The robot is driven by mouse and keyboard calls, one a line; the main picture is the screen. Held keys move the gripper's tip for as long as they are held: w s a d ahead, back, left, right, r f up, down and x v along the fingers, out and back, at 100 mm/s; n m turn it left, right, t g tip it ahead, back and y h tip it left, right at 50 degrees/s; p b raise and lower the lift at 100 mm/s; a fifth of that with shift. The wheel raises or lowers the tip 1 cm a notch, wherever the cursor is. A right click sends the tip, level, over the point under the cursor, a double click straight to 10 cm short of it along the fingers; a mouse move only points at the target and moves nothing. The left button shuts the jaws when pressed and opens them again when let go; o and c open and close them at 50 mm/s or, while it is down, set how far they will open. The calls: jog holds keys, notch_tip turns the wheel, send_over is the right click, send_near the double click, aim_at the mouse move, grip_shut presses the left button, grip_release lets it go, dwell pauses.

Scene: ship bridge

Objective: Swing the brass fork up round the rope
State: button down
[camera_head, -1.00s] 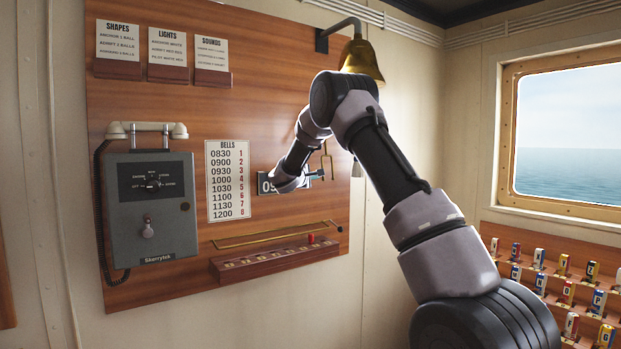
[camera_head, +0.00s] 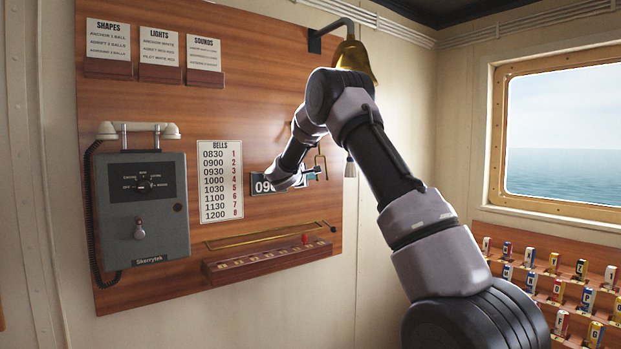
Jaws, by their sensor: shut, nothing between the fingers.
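The brass fork (camera_head: 320,163) is a small two-pronged piece on the wooden board, to the right of the number plate (camera_head: 262,187). Its prongs point up. The rope hangs below the brass bell (camera_head: 355,62). My arm hides most of it, and its pale lower end (camera_head: 350,168) shows just right of the fork. The rope looks apart from the fork. My gripper (camera_head: 316,173) is shut and empty at the fork's lower end. I cannot tell whether it touches the fork. My forearm hides part of the number plate.
A grey telephone box (camera_head: 146,215) hangs at the left of the board. A brass rail (camera_head: 265,235) and wooden ledge (camera_head: 268,262) with a red peg (camera_head: 306,239) run below my gripper. A rack of colored rolls (camera_head: 555,290) stands at the lower right.

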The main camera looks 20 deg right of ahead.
jog(key=s+d+r+n+g, duration=0.4)
jog(key=s+r+n, duration=0.15)
jog(key=s, duration=0.45)
jog(key=s+d+r+n+g, duration=0.1)
jog(key=s+r, duration=0.1)
jog(key=r, duration=0.5)
jog(key=s+r+n+g, duration=0.2)
jog(key=s+r, duration=0.1)
jog(key=r, duration=0.4)
jog(key=shift+s+d+r, duration=0.15)
jog(key=shift+d+r, duration=0.2)
jog(key=shift+r, duration=0.1)
